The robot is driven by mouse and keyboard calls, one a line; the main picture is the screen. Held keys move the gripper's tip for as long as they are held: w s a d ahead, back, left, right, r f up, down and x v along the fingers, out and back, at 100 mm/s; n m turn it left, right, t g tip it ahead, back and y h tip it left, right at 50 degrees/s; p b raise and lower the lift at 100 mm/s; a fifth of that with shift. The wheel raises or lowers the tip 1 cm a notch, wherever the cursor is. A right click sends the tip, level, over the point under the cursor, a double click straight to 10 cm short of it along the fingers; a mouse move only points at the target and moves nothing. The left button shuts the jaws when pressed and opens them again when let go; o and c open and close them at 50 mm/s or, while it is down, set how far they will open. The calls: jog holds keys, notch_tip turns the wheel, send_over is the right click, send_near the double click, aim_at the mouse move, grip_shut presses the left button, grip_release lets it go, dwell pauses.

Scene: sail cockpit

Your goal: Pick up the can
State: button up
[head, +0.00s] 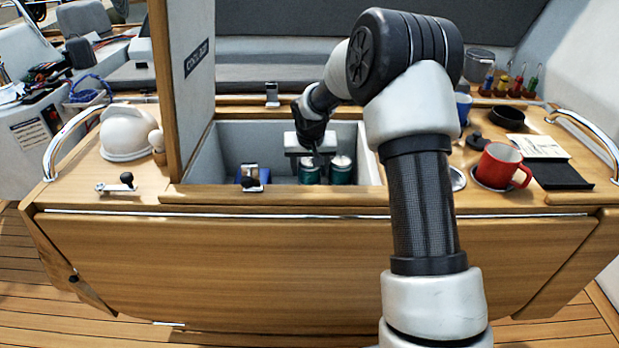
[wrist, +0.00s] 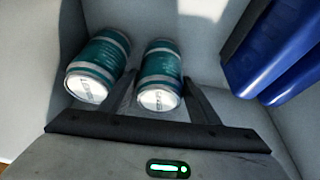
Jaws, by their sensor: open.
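Two green cans with silver ends stand side by side in an open cooler-like compartment. In the head view one is the left can (head: 309,174) and the other the right can (head: 341,173). In the wrist view, the can nearer the blue object (wrist: 160,75) lies between my two finger tips, and the other can (wrist: 98,68) is outside them, to the left. My gripper (head: 317,158) is open and reaches down into the compartment; its fingers also show in the wrist view (wrist: 160,85). I cannot tell whether a finger touches a can.
The compartment (head: 230,140) has pale walls and a raised lid (head: 187,70) at its left. A blue object (head: 250,177) stands inside, left of the cans.

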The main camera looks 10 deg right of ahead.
jog(key=shift+r, duration=0.1)
jog(key=c, duration=1)
